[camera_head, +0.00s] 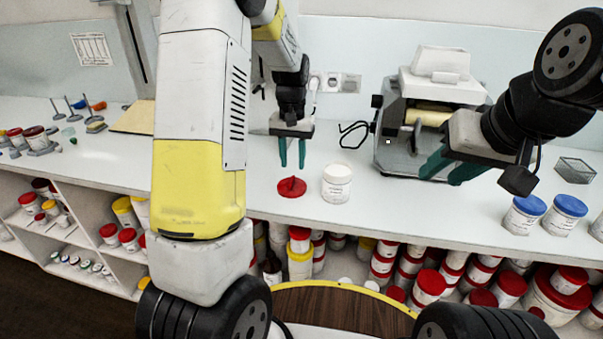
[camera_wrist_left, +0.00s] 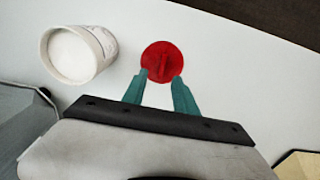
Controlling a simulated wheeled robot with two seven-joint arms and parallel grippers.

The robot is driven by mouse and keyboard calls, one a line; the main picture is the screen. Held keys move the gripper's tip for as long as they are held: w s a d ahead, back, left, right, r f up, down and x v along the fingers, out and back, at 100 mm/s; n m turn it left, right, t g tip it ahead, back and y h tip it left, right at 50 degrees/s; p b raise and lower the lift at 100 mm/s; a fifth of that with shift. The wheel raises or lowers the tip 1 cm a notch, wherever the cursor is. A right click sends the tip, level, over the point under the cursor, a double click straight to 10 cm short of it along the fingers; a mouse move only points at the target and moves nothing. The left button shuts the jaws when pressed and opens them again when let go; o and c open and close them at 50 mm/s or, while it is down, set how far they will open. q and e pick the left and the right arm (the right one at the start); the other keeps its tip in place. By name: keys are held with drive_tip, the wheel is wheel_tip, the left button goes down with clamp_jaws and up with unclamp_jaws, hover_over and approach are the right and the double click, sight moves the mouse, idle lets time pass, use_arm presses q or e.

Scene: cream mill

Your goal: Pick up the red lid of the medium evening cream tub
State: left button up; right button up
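The red lid (camera_head: 291,187) lies on the white counter, with a raised grip bar across its top. It also shows in the left wrist view (camera_wrist_left: 162,61), just beyond my fingertips. A white tub (camera_head: 337,183) without a lid stands upright just to the right of it in the head view. The tub also shows in the left wrist view (camera_wrist_left: 77,54). My left gripper (camera_head: 292,163) points down above the lid, its green fingers open with nothing between them. My right gripper (camera_head: 445,170) hangs over the counter at the right; its green fingers look apart and empty.
A roller mill (camera_head: 432,120) stands behind my right gripper. Two blue-lidded tubs (camera_head: 544,214) stand at the right front, near a small glass box (camera_head: 576,170). Shelves below hold several red-lidded tubs (camera_head: 428,286).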

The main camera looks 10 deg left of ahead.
sight(292, 180)
use_arm(q)
wheel_tip(292, 180, down, 6)
drive_tip(key=shift+s+a+r, duration=0.1)
drive_tip(key=shift+s+a, duration=0.05)
clamp_jaws()
